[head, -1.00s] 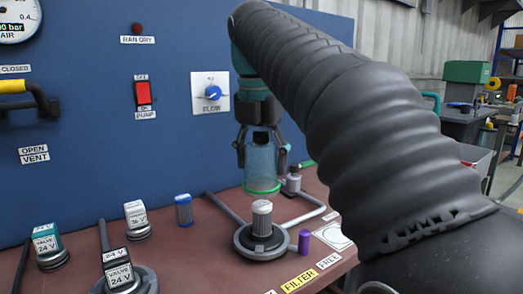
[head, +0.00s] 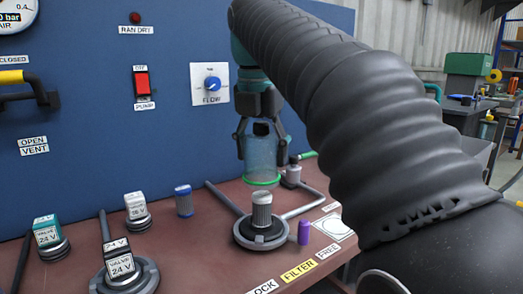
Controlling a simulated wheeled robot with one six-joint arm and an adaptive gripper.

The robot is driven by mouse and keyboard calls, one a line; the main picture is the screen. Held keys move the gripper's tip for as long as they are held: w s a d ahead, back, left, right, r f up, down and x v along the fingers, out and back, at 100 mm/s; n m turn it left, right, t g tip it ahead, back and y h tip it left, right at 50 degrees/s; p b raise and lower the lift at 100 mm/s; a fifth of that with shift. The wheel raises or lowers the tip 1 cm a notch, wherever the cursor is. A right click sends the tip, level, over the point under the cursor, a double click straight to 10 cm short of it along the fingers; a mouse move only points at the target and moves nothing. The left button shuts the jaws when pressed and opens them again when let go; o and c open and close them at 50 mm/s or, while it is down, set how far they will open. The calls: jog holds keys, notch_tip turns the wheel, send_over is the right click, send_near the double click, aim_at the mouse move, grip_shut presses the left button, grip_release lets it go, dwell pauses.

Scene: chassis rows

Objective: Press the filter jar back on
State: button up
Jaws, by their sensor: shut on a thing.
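My gripper (head: 262,138) is shut on the clear filter jar (head: 261,160), which has a green ring at its lower rim. The jar is upright in the air, its open end down. Below it stands a grey filter cartridge (head: 262,210) on the round dark filter base (head: 247,233). The jar's green rim shows just above the cartridge top in the head view; how far apart they are in depth I cannot tell. The FILTER label (head: 298,271) is in front of the base, with LOCK and FREE labels beside it.
A purple cylinder (head: 304,232) stands right of the base. A blue-capped cartridge (head: 183,201) stands left of it. Valve blocks (head: 119,263) fill the left of the brown bench. The blue panel (head: 90,100) rises behind.

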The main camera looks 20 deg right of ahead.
aim_at(261, 194)
jog(key=shift+f+b, duration=3)
jog(key=shift+f, duration=1.75)
jog(key=o, duration=1.3)
jog(key=shift+c, duration=0.2)
jog(key=shift+s+a+r, duration=0.1)
jog(key=shift+r, duration=1.15)
jog(key=shift+s+a+r, duration=0.15)
jog(key=shift+r, duration=1.05)
jog(key=shift+s+a+r, duration=0.1)
jog(key=shift+r, duration=1.15)
